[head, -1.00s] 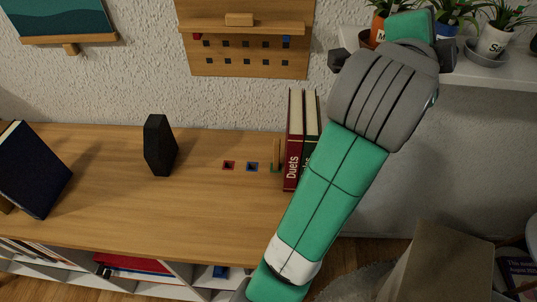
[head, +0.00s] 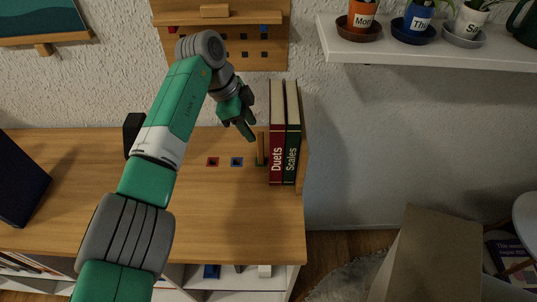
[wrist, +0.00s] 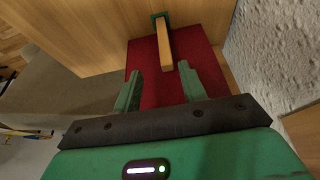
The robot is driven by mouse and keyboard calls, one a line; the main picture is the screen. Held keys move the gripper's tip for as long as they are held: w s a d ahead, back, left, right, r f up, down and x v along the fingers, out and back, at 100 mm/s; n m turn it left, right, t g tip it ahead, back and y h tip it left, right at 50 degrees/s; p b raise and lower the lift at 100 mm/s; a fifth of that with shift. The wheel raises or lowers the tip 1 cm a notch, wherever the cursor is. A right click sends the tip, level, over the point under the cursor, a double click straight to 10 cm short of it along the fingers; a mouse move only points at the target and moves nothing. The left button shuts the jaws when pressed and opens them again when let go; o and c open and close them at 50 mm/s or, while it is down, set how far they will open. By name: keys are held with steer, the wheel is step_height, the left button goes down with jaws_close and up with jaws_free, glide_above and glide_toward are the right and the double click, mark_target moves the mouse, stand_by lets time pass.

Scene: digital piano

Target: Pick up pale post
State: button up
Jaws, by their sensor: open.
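The pale post (head: 261,148) stands upright at the green square (head: 259,163) on the wooden top, just left of the red book. In the wrist view the post (wrist: 164,46) rises from the green square (wrist: 158,17), ahead of my fingers and in front of the red cover. My gripper (head: 247,127) is open and empty, a little above and left of the post in the head view. In the wrist view my gripper's two fingertips (wrist: 160,75) are apart, with the post's near end roughly between and just beyond them. I cannot tell any contact.
The red book "Duets" (head: 276,150) and green book "Scales" (head: 292,150) stand close right of the post. Red (head: 212,162) and blue (head: 237,162) squares lie left of it. A black speaker-like block (head: 131,132) is partly behind my arm. A pegboard (head: 222,50) hangs above.

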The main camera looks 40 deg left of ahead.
mark_target(260, 141)
steer(key=b+x, duration=0.1)
steer(key=x, duration=0.1)
steer(key=b+x, duration=0.1)
steer(key=x, duration=0.1)
steer(key=a+b+x, duration=0.1)
steer(key=x, duration=0.1)
steer(key=shift+w+d+f, duration=0.15)
steer(key=shift+w+f, duration=0.2)
steer(key=shift+f, duration=0.1)
steer(key=shift+w+d+f, duration=0.1)
steer(key=shift+d+f, duration=0.1)
steer(key=shift+f, duration=0.25)
steer(key=shift+r, duration=0.1)
jaws_close()
